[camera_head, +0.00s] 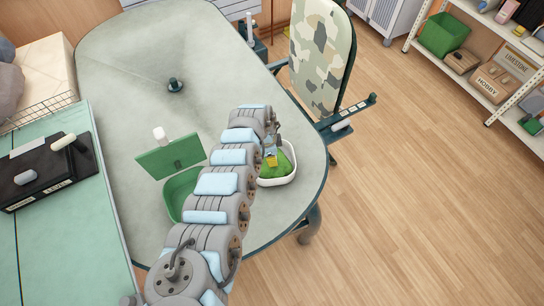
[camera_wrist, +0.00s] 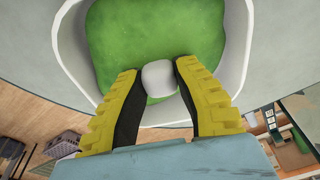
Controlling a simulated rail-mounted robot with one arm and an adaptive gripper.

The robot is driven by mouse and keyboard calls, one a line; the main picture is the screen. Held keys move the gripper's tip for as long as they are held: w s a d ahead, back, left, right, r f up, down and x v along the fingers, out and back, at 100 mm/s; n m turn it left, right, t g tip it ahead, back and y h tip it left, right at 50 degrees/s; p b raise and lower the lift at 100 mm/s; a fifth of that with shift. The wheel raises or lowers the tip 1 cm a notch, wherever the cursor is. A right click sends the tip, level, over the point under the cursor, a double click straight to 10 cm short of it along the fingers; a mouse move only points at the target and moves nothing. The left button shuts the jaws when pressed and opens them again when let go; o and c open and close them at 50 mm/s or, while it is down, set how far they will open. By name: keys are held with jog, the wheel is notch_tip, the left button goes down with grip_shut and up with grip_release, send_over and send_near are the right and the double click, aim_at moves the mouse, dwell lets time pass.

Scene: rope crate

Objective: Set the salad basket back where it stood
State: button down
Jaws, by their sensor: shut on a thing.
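The salad basket (camera_head: 290,178) is a white, rounded tub filled with green, at the right side of the grey table. In the wrist view its white wall (camera_wrist: 237,50) curves around the green filling. In the wrist view the yellow fingers of my gripper (camera_wrist: 158,75) close from both sides on a small white rounded part that looks like the basket's grip. The basket looks level; I cannot tell whether its underside touches the table.
The grey table (camera_head: 120,60) has wide free room at its far left, around a small dark knob (camera_head: 175,86). A green box with a raised lid (camera_head: 170,157) stands left of my arm. A camouflage-patterned chair (camera_head: 322,55) is beyond the table's right edge.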

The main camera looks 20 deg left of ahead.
jog(key=shift+f+b, duration=0.45)
jog(key=shift+f, duration=0.1)
dwell(0.4)
jog(key=c, duration=0.8)
grip_release()
jog(key=shift+r, duration=0.15)
jog(key=shift+s+a+r, duration=0.15)
jog(key=shift+a+r, duration=0.1)
jog(key=shift+r, duration=1.7)
jog(key=shift+s+a+r, duration=0.15)
jog(key=shift+a+r, duration=0.1)
jog(key=shift+r, duration=1.65)
jog(key=shift+s+a+r, duration=0.15)
jog(key=shift+a+r, duration=0.1)
jog(key=shift+r, duration=1.7)
